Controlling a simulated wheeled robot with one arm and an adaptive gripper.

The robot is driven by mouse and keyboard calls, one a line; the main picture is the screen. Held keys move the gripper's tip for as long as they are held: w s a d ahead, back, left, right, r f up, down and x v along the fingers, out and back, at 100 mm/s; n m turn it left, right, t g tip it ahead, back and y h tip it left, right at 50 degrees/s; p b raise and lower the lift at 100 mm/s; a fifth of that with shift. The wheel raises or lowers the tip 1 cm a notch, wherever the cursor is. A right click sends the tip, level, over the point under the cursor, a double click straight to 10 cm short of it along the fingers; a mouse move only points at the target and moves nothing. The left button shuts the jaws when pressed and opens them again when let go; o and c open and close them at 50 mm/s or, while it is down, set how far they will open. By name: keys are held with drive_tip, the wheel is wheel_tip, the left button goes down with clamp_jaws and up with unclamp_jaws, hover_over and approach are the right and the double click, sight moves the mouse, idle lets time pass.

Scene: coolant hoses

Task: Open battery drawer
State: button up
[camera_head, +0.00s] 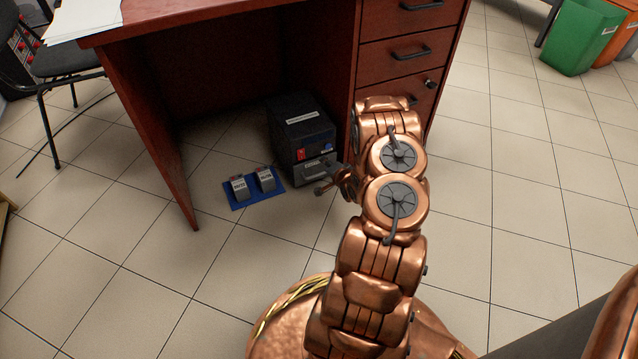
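A black box unit (303,128) stands on the floor under the red-brown desk. Its front has a red switch, a blue button and a light label. A grey drawer front (314,168) is low on that face; I take it to be the battery drawer. It is not clear whether it sits flush. My gripper (323,189) is small in view, close to the drawer front at its lower right. I cannot tell whether it touches the drawer or whether its fingers are apart. My copper arm hides the area to the right.
A blue mat (254,199) with two grey labelled blocks (240,187) lies on the floor left of the unit. The desk (155,130) has a side panel at left and drawers (395,60) at right. A chair (60,70) stands at far left. Tiled floor in front is clear.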

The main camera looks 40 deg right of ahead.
sight(319, 174)
wheel_tip(319, 174, down, 8)
drive_tip(key=s+a+m+t+b, duration=0.1)
drive_tip(key=s+m+t+b, duration=0.1)
drive_tip(key=m+t+b, duration=0.15)
drive_tip(key=shift+g+h, duration=0.4)
drive_tip(key=shift+g, duration=0.05)
drive_tip(key=shift+a+b+x, duration=0.2)
drive_tip(key=shift+b+x, duration=1.75)
drive_tip(key=shift+x, duration=1.9)
drive_tip(key=shift+w, duration=0.1)
clamp_jaws()
